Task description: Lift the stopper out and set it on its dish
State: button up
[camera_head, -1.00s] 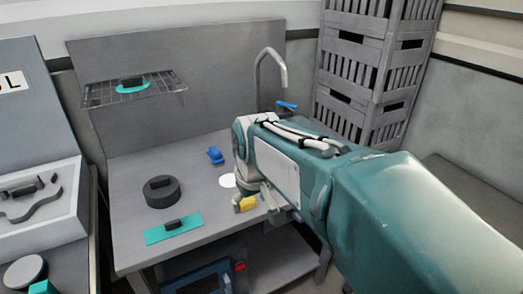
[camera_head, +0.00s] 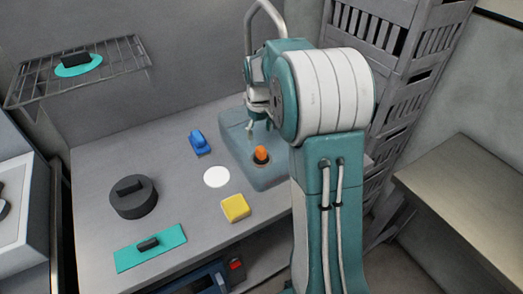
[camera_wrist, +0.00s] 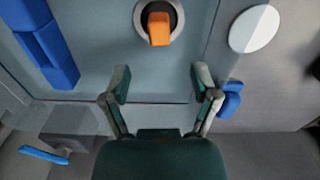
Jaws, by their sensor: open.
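The orange stopper (camera_head: 261,154) sits upright in a dark round opening on the grey-blue unit (camera_head: 236,140) on the bench. It also shows at the top of the wrist view (camera_wrist: 158,28), inside a pale ring. A flat white disc (camera_head: 217,176), which looks like the dish, lies empty on the bench left of the unit; it is also at the upper right of the wrist view (camera_wrist: 254,28). My gripper (camera_wrist: 160,75) is open and empty, its fingers apart from the stopper. In the head view my gripper is partly hidden by my arm, above the back of the unit.
A blue block (camera_head: 200,142), a yellow block (camera_head: 235,208), a dark round container (camera_head: 133,198) and a teal mat (camera_head: 125,257) are on the bench. A tap (camera_head: 263,15) rises at the back. A large blue part (camera_wrist: 40,45) is left of the stopper in the wrist view.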

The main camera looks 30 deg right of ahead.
aim_at(261, 148)
notch_tip(261, 148, down, 4)
jog(key=shift+a+r, duration=0.15)
jog(key=f, duration=0.4)
jog(key=shift+s+d+f, duration=0.2)
jog(key=shift+d, duration=0.15)
jog(key=shift+f, duration=0.55)
jog(key=shift+a, duration=0.15)
grip_shut()
